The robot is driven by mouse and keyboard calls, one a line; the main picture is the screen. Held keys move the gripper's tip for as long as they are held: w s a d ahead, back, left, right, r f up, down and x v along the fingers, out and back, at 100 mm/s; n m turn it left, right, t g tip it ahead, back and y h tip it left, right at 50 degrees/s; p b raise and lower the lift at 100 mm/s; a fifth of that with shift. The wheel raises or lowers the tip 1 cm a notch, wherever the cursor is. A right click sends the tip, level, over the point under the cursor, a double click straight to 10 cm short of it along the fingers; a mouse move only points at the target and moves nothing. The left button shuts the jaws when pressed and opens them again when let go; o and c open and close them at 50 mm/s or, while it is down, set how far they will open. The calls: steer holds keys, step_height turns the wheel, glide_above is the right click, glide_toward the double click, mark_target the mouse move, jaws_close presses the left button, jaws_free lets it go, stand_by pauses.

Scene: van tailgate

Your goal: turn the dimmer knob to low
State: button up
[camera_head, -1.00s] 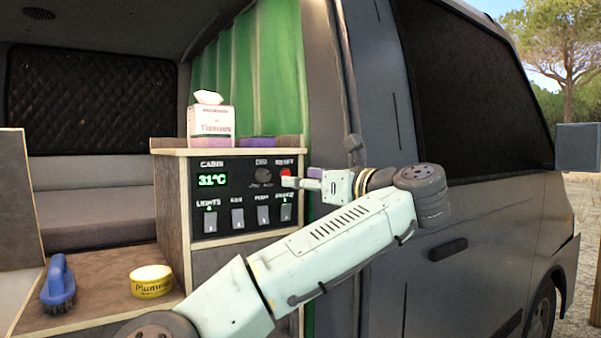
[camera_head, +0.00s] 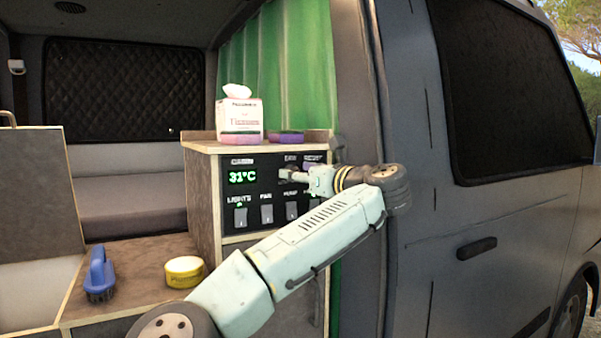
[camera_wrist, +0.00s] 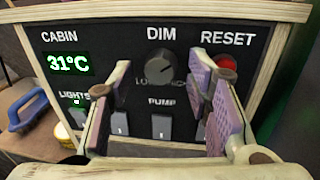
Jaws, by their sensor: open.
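The dimmer knob (camera_wrist: 160,63) is a dark round dial under the word DIM on the black control panel (camera_wrist: 105,45). LOW is printed at its lower left, and the label at its lower right is partly covered. A pale line on the knob points to the upper right in the wrist view. My gripper (camera_wrist: 160,88) is open, its two purple-padded fingers to either side below the knob in that view. I cannot tell whether they touch it. In the head view my gripper (camera_head: 290,174) is at the panel and hides the knob.
The red RESET button (camera_wrist: 227,67) is close beside the right finger. Switches, including LIGHTS (camera_head: 240,217), line the panel below. A tissue box (camera_head: 240,117) and sponges stand on top. A blue brush (camera_head: 100,275) and yellow tin (camera_head: 184,271) lie on the lower counter.

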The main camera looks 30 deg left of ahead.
steer(key=shift+c, duration=0.5)
jaws_close()
